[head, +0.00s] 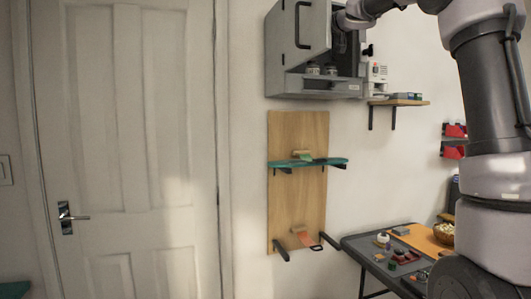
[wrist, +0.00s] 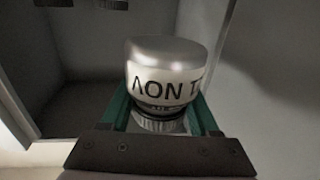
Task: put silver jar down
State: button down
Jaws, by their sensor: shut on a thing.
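The silver jar (wrist: 165,65) fills the middle of the wrist view. It has a shiny metal end and a pale label with dark letters, and it looks upside down in that view. My gripper (wrist: 160,112) is shut on it, with a green finger on each side. In the head view my gripper is at the open grey wall cabinet (head: 282,82), at its right part, and the held jar cannot be made out there. The wrist view shows grey cabinet walls around the jar. Whether the jar touches a surface I cannot tell.
Two small jars (head: 313,69) stand on the cabinet's lower shelf. The cabinet door (head: 306,30) hangs open on the left. A small wooden shelf (head: 415,102) is to the right. Below are a teal shelf (head: 280,164) on a wooden board and a cluttered dark table (head: 362,243).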

jog(key=shift+s+d+f, duration=0.2)
jog(key=shift+s+f, duration=0.05)
jog(key=s+d+f+m+h, duration=0.1)
jog(key=s+d+f+h, duration=0.1)
jog(key=f, duration=2.1)
jog(key=s+d+f+m+t+h, duration=0.1)
jog(key=s+d+f+m+h, duration=0.1)
jog(key=f, duration=2.1)
jog(key=s+d+f+m+t+h, duration=0.1)
jog(key=s+d+f+h, duration=0.3)
jog(key=f, duration=1.9)
jog(key=s+d+m, duration=0.1)
jog(key=d, duration=0.1)
jog(key=shift+d+f, duration=0.3)
jog(key=shift+d, duration=0.1)
jog(key=s+r, duration=0.1)
jog(key=s, duration=0.2)
jog(key=s+r, duration=0.1)
jog(key=s, duration=0.1)
jog(key=shift+d+r, duration=0.1)
jog(key=shift+r, duration=0.25)
